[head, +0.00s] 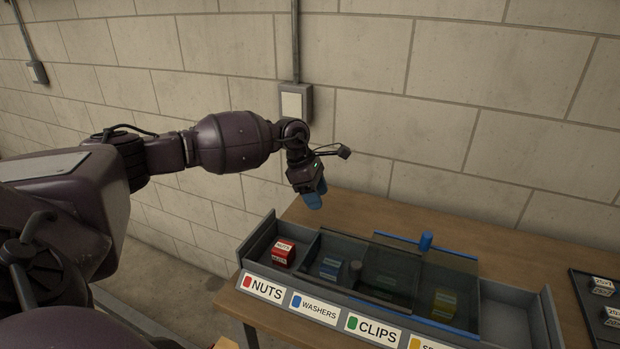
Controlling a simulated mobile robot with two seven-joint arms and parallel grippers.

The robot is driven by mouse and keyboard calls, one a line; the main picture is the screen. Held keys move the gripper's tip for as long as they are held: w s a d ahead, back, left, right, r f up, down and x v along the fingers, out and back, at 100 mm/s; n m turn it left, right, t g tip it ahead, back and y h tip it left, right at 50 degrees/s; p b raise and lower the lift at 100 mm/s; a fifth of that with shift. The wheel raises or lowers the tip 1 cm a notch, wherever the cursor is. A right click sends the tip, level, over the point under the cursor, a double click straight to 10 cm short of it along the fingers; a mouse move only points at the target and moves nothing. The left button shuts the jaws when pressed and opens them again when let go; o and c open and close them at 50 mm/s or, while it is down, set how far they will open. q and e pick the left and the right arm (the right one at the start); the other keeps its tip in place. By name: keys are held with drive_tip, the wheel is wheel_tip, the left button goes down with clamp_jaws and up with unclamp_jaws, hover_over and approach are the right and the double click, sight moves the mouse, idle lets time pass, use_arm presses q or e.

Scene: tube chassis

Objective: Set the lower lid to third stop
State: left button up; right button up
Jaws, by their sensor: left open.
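A grey compartment tray (262,240) stands on the wooden table. Two see-through sliding lids cover its middle part and overlap. One lid has blue edges (378,238) and a blue knob (426,241) at the back. The other is dark-edged (330,232), further left, with a grey knob (355,271); it seems to be the lower lid, though the layering is hard to tell. My left gripper (314,197) is open, with blue fingertips pointing down, above and behind the tray's left part, apart from both lids. My right gripper is out of view.
The tray's front labels read NUTS (262,288), WASHERS (314,308) and CLIPS (373,330); another is cut off. A red block (284,252) lies in the uncovered left compartment. The right compartment (506,318) looks empty. A dark tray (583,290) stands at right; a block wall is behind.

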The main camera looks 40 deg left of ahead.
use_arm(q)
drive_tip(key=v, duration=0.4)
drive_tip(key=shift+w+a+r, duration=0.15)
drive_tip(key=shift+a+r, duration=0.05)
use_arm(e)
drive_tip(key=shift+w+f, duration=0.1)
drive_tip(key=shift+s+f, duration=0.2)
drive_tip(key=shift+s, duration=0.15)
